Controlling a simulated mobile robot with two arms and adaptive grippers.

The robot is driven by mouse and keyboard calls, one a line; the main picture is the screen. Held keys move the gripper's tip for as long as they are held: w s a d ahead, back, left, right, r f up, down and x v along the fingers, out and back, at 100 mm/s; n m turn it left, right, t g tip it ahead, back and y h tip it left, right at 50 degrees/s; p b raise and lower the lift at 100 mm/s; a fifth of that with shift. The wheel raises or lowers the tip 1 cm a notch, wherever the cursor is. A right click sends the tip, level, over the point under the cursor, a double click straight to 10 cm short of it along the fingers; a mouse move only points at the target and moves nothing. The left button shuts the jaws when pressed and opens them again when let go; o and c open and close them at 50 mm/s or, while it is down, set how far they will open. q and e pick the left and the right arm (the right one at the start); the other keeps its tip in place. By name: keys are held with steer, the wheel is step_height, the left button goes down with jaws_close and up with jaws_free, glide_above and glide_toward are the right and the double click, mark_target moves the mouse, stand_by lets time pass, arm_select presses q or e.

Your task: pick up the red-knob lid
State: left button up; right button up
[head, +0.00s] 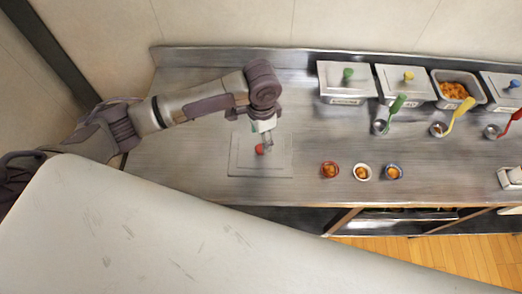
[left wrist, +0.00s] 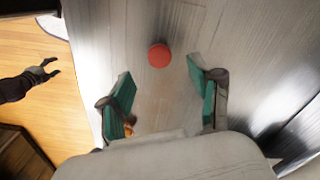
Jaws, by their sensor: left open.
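The red-knob lid (head: 245,168) is a flat grey rectangular plate lying on the steel counter in the head view. Its red knob (head: 260,149) stands near its middle. My left gripper (head: 267,145) is over the lid, pointing down close to the knob. In the left wrist view, the round red knob (left wrist: 159,55) shows ahead of the open left gripper (left wrist: 160,85), roughly between the lines of its two teal-padded fingers. Nothing is between the pads. My right gripper (left wrist: 48,70) shows small and dark at the left of that view, fingers apart, over the wooden floor.
Lidded steel containers (head: 347,99) line the back right; one open container (head: 458,104) holds orange food. Several small food bowls (head: 362,173) sit right of the lid. The counter (head: 185,130) left of the lid is clear.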

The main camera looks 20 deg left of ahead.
mark_target(260, 148)
arm_select(q)
steer(key=shift+f, duration=0.55)
steer(key=shift+w+f, duration=0.1)
steer(key=shift+f, duration=0.1)
steer(key=f, duration=0.1)
steer(key=f+p, duration=0.1)
steer(key=f, duration=0.2)
steer(key=shift+s+a+f, duration=0.1)
steer(key=shift+s+a, duration=0.05)
steer(key=shift+s, duration=0.15)
steer(key=shift+f+p, duration=0.3)
steer(key=shift+f, duration=0.25)
arm_select(e)
steer(key=shift+w+r, duration=0.85)
steer(key=shift+w, duration=0.05)
arm_select(q)
steer(key=shift+c, duration=0.9)
steer(key=shift+w, duration=0.1)
jaws_close()
arm_select(e)
steer(key=shift+s+a, duration=0.15)
steer(key=shift+a, duration=0.1)
